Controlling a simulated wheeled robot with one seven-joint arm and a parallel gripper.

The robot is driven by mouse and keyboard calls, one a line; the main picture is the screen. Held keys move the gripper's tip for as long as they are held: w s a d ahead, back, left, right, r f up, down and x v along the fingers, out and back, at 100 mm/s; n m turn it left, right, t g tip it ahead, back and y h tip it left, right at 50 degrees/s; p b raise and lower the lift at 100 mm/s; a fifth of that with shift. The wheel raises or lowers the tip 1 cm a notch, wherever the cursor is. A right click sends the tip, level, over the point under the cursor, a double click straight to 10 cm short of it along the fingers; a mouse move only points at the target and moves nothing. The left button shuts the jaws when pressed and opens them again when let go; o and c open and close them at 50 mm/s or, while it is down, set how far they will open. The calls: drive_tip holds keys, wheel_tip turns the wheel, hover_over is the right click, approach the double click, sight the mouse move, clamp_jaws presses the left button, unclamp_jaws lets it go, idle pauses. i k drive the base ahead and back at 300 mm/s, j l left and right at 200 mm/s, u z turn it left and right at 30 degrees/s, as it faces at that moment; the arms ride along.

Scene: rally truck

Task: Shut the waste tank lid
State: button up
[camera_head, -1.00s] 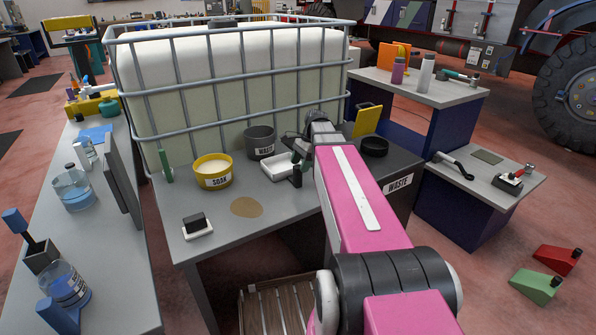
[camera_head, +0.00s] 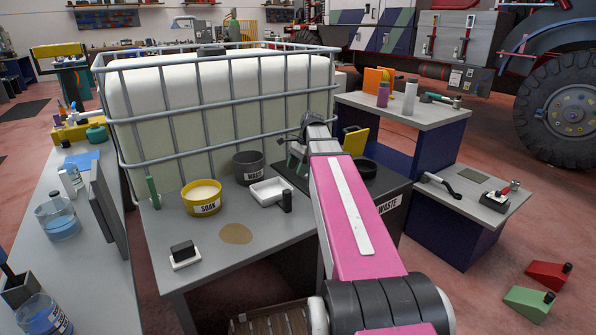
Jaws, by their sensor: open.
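The waste tank (camera_head: 393,204) is a dark box with a white WASTE label, at the right end of the grey bench. Its yellow lid (camera_head: 356,141) stands up, tilted open, behind a round black opening (camera_head: 363,169) on the tank's top. My pink arm reaches over the bench and hides part of the tank. My gripper (camera_head: 293,157) is at the far end of the arm, left of the lid and opening and apart from the lid. Its fingers are small and partly hidden by the wrist. It looks open, with nothing seen in it.
A caged white tank (camera_head: 215,95) stands behind the bench. A yellow SOAK bowl (camera_head: 201,203), a dark grey WASH pot (camera_head: 249,168) and a white tray (camera_head: 268,191) sit left of my arm. A grey-topped stand (camera_head: 400,108) with bottles is beyond the lid.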

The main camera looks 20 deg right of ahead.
sight(355, 143)
drive_tip(key=z, duration=0.7)
